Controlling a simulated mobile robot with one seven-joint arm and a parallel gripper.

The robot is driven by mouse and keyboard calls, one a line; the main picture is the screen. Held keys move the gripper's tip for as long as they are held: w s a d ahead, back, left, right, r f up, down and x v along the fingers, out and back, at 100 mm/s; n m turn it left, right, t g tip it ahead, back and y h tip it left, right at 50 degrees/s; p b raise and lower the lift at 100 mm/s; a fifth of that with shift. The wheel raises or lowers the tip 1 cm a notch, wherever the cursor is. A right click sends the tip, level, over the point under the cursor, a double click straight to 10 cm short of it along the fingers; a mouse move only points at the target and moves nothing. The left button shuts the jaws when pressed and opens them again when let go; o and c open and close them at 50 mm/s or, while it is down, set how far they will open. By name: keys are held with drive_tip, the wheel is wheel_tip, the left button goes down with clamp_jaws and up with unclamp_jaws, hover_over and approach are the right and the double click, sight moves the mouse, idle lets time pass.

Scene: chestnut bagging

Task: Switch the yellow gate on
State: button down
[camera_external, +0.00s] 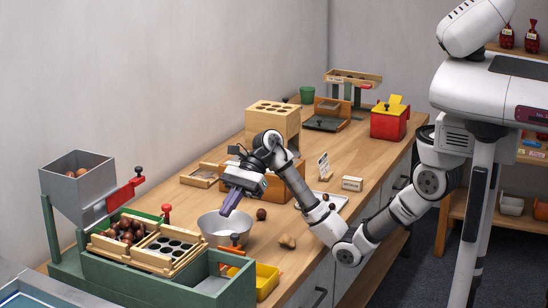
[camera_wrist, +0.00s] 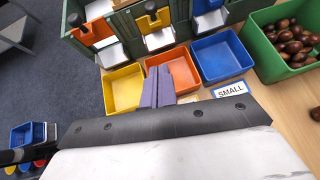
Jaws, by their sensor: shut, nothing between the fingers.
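The yellow gate (camera_wrist: 157,17), with a black knob, is on the green sorter's front at the top of the wrist view, between an orange gate (camera_wrist: 90,31) on the left and a blue gate (camera_wrist: 206,5) on the right. My gripper (camera_wrist: 158,72) has purple fingers, shut with nothing between them. In the external view my gripper (camera_external: 226,211) points down near the metal bowl. The yellow gate cannot be made out there.
A yellow bin (camera_wrist: 122,90), an orange bin (camera_wrist: 180,73) and a blue bin (camera_wrist: 221,57) stand before the sorter. A green bin (camera_wrist: 262,62) of chestnuts is at right. The metal bowl (camera_external: 217,232) and green sorter (camera_external: 245,290) are close to my gripper.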

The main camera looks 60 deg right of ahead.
drive_tip(key=w+a+f+p, duration=0.1)
drive_tip(key=a+f+p, duration=0.1)
drive_tip(key=a, duration=0.8)
drive_tip(key=shift+w+a+f+p, duration=0.3)
drive_tip(key=shift+w+a+p, duration=0.1)
drive_tip(key=shift+p, duration=0.45)
wheel_tip(320, 180, up, 4)
drive_tip(key=shift+s+f+p, duration=0.1)
drive_tip(key=shift+p, duration=0.65)
drive_tip(key=d+f+b, duration=0.3)
drive_tip(key=f, duration=0.1)
drive_tip(key=b+v, duration=0.1)
drive_tip(key=v, duration=0.9)
drive_tip(key=shift+s+r+b, duration=0.2)
drive_tip(key=shift+r+b, duration=0.2)
drive_tip(key=shift+r, duration=0.25)
